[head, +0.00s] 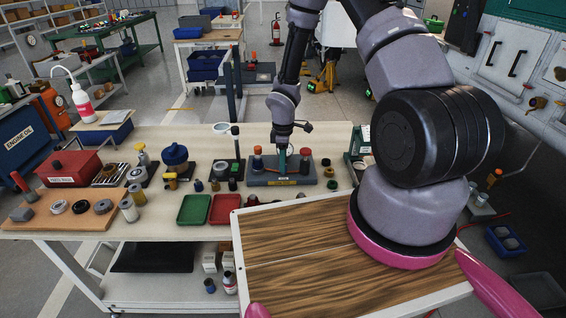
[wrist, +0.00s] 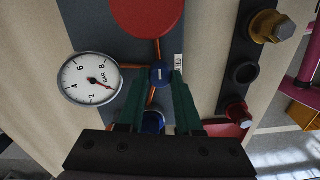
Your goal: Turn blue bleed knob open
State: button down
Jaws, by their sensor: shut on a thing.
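The blue bleed knob (wrist: 160,73) is a small round knob with a white mark that runs up and down in the wrist view. My gripper (wrist: 158,78) has its two green fingers on either side of it and is shut on it. In the head view my gripper (head: 282,160) reaches down to a grey-blue fixture (head: 284,181) on the bench; the knob cannot be made out there. A white gauge (wrist: 90,78) with a red needle sits left of the knob. A second blue part (wrist: 153,122) shows between the fingers.
Copper pipes join at the knob, and a large red disc (wrist: 147,14) lies above it. A dark plate with a brass nut (wrist: 272,26) is to the right. Green (head: 194,209) and red (head: 224,208) trays stand in front of the fixture. A wooden board (head: 290,262) is nearest me.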

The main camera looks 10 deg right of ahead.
jog(key=c, duration=0.6)
grip_release()
notch_tip(320, 180, up, 11)
jog(key=shift+w+d+f, duration=0.1)
